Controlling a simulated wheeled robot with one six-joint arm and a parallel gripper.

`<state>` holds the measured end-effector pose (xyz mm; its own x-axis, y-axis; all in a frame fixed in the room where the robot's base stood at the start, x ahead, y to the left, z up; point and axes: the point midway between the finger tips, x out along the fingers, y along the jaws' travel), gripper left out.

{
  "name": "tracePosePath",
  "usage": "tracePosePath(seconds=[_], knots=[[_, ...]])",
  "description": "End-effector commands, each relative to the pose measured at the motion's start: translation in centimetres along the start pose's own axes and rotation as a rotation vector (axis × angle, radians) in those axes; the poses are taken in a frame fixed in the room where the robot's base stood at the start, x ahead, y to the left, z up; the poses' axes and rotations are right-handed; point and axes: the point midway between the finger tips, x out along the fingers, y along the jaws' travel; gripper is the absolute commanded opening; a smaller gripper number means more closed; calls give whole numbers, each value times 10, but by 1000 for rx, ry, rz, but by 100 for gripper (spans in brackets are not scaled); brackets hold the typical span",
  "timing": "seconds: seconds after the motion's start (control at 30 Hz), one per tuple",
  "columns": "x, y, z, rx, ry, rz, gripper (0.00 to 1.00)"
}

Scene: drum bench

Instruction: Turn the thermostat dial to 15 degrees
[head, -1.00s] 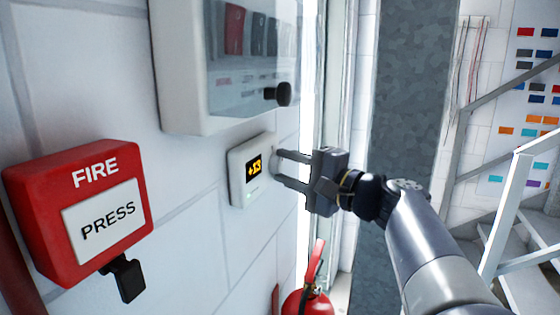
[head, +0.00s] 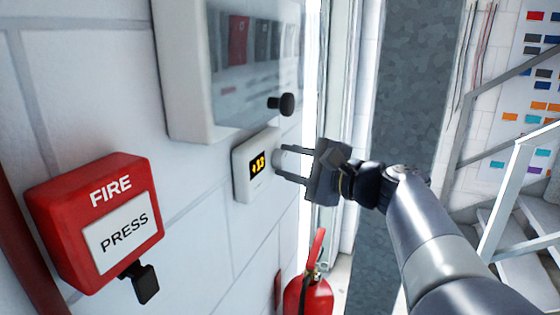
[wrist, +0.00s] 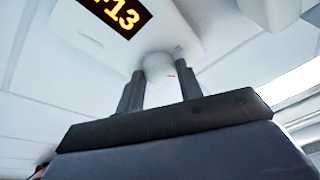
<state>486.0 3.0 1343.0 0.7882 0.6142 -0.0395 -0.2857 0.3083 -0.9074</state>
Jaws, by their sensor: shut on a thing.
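The thermostat (head: 243,182) is a small white box on the white wall, below a larger cabinet. Its display (head: 257,163) shows amber digits, which read +13 in the wrist view (wrist: 117,14). The round white dial (wrist: 158,65) stands out from the thermostat's right side and carries a small red mark. My gripper (head: 279,162) is at the dial, and it also shows in the wrist view (wrist: 159,84). Its two fingers are shut on the dial, one on each side. In the head view the fingers partly hide the dial.
A white cabinet (head: 185,70) with a clear front and a black knob (head: 287,104) is just above the thermostat. A red fire call box (head: 97,220) is at lower left. A red extinguisher (head: 308,296) stands below my gripper. Stairs with a railing (head: 515,200) are at the right.

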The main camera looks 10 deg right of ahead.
Motion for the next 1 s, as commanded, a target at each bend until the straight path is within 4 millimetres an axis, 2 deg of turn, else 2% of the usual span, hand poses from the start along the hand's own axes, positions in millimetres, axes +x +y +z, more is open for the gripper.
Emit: tracePosePath(seconds=[0.13,0.17,0.4,0.77,1.0], knots=[[0,0,0,0,-1,-1,12],[0,0,0,0,-1,-1,35],[0,0,0,-1,-1,-1,55],[-5,0,-1,-1,1,-1,56],[-36,1,-2,-3,5,-5,56]])
